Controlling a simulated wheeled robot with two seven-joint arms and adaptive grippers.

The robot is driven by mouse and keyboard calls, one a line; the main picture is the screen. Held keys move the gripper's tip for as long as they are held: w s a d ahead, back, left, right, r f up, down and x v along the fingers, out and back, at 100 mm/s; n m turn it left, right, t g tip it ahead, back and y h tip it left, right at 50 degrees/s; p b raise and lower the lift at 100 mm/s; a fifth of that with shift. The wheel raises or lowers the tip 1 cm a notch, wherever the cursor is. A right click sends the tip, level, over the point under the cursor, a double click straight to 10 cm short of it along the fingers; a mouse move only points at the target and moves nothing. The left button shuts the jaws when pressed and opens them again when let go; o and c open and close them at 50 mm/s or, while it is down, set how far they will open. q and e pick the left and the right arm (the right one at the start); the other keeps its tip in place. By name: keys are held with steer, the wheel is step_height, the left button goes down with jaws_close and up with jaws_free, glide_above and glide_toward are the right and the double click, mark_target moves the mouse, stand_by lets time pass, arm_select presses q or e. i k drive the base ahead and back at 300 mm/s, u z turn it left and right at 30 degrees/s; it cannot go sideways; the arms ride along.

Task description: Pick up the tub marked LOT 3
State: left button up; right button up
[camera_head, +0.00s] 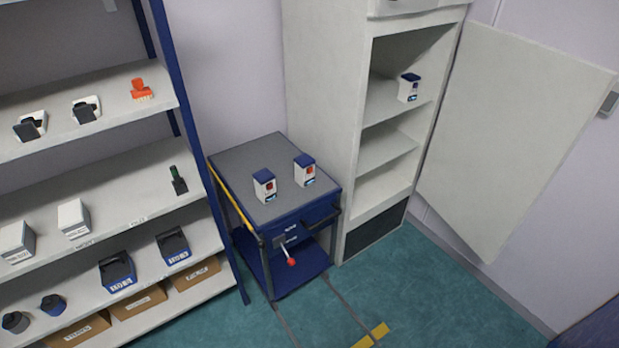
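Two dark blue open-topped tubs with white labels stand on a lower shelf of the rack at the left. The right one (174,248) has a label that appears to read LOT 3. The left one (118,273) has a similar label whose number is too small to read surely. Both tubs seem to hold dark material. Neither of my grippers shows in this view.
The shelf rack (130,200) also holds white boxes (73,218), an orange item (141,89) and cardboard boxes (195,273). A blue cart (240,165) carrying two small devices stands right of the rack, beside an open cabinet (325,110). Green floor (400,290) is clear in front.

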mark_target(303, 162)
steer(key=z, duration=0.05)
steer(key=k, duration=0.45)
steer(key=u, duration=1.05)
steer(key=i, duration=1.7)
steer(key=z, duration=0.2)
